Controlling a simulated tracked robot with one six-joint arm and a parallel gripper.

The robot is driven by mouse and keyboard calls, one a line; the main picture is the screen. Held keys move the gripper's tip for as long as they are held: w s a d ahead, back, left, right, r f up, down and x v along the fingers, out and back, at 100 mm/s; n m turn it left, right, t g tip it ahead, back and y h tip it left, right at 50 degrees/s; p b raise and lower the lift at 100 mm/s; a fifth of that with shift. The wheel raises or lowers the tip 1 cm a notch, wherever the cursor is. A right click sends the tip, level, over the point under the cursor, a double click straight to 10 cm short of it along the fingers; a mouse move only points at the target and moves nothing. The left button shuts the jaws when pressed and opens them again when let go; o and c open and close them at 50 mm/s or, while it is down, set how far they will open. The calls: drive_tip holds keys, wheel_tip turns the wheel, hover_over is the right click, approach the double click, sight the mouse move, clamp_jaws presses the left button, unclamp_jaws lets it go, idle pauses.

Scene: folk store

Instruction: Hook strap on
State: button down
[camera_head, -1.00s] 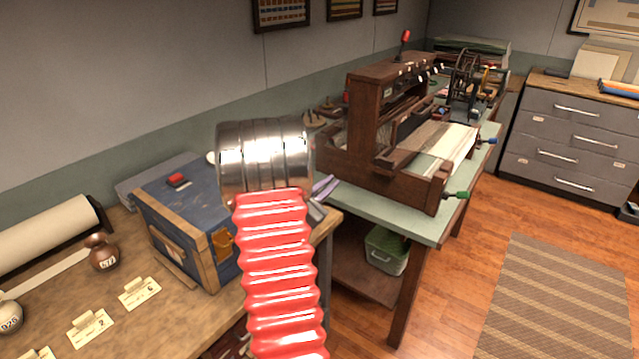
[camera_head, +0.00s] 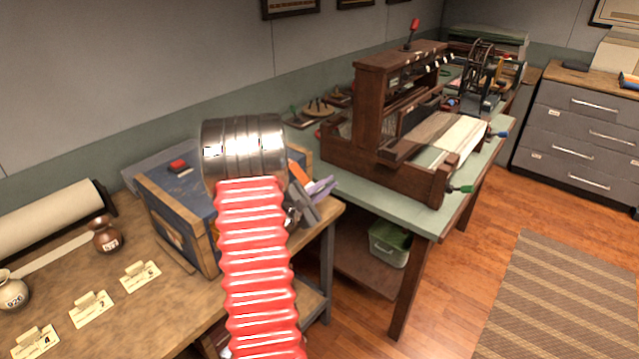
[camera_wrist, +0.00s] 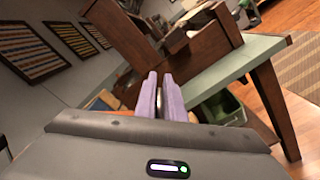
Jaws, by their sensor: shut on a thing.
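My gripper (camera_wrist: 159,98) has two lilac fingers close together, shut on a thin greyish thing (camera_wrist: 159,105) that barely shows between them. It may be the strap, but I cannot tell. In the head view my gripper (camera_head: 322,188) shows to the right of my red and silver arm, over the right end of the workbench. A blue case (camera_head: 182,207) with wooden edges and a red piece on top stands behind and left of the gripper, partly hidden by the arm. An orange strip (camera_head: 298,162) shows just behind the gripper. No hook can be made out.
A wooden loom (camera_head: 385,150) stands on a green table (camera_head: 420,215) to the right. A green bin (camera_head: 388,243) sits on the shelf below. Number cards (camera_head: 92,307), small jars (camera_head: 105,236) and a pale roll (camera_head: 45,222) lie on the workbench's left. The floor at right is open.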

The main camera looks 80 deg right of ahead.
drive_tip(key=shift+w, duration=0.1)
idle(0.4)
drive_tip(key=c, duration=1.9)
unclamp_jaws()
drive_tip(key=shift+a, duration=0.1)
drive_tip(key=v, duration=1.3)
drive_tip(key=shift+a+f, duration=0.15)
drive_tip(key=shift+a, duration=0.15)
drive_tip(key=shift+w, duration=0.2)
drive_tip(key=shift+c, duration=0.6)
